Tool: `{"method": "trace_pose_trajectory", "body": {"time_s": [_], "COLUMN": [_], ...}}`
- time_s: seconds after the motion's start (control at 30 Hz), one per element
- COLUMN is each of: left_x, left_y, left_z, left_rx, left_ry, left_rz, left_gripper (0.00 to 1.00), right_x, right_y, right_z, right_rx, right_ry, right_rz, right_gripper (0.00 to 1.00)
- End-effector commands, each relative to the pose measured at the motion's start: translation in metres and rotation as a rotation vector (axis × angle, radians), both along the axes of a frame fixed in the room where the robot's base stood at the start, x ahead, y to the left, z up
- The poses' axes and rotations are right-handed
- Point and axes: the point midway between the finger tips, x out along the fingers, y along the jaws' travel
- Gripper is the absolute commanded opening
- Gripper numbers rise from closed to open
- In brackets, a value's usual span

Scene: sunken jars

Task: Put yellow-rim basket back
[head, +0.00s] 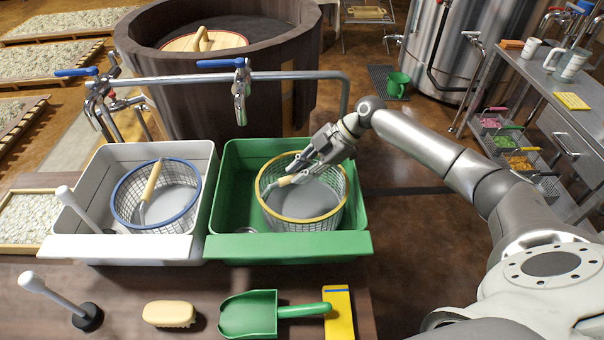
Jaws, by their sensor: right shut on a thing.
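The yellow-rim basket (269,213) is a wire mesh basket with a wooden handle grip, inside the green sink (225,205). My right gripper (296,178) reaches in from the right and is shut on the basket's handle at its wooden grip, above the basket. The basket looks upright; whether its base touches the sink floor I cannot tell. The blue-rim basket (172,222) stands in the grey sink (90,177) to the left, its wooden handle leaning. My left gripper is not in view.
Taps (240,90) on a pipe hang behind the sinks. A metal cart (560,100) stands right. Floor right of the green sink is clear.

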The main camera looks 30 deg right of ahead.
Motion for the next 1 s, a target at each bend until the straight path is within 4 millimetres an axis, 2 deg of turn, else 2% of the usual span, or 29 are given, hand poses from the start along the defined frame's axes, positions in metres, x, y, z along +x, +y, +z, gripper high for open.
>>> {"method": "trace_pose_trajectory", "body": {"time_s": [0.1, 0.33, 0.37, 0.5, 0.87, 1.0], "left_x": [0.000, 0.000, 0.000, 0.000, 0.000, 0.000], "left_y": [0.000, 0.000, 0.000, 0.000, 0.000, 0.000], "left_z": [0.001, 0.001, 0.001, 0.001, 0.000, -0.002], "left_rx": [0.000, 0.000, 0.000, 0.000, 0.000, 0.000], "left_ry": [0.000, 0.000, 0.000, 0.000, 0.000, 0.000], "left_rz": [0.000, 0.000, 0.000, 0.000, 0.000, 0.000], "left_gripper": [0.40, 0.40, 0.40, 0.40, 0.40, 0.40], "right_x": [0.001, 0.001, 0.000, 0.000, 0.000, -0.004], "right_y": [0.000, 0.000, 0.000, 0.000, -0.002, -0.013], "right_z": [-0.010, -0.012, -0.013, -0.013, -0.010, 0.001], "right_rx": [0.002, 0.002, 0.000, 0.000, 0.000, 0.000], "right_ry": [-0.002, -0.004, -0.001, -0.001, -0.001, -0.003], "right_rz": [-0.001, 0.000, 0.001, 0.001, 0.000, -0.001], "right_gripper": [0.00, 0.00, 0.23, 0.40, 0.40, 0.40]}}
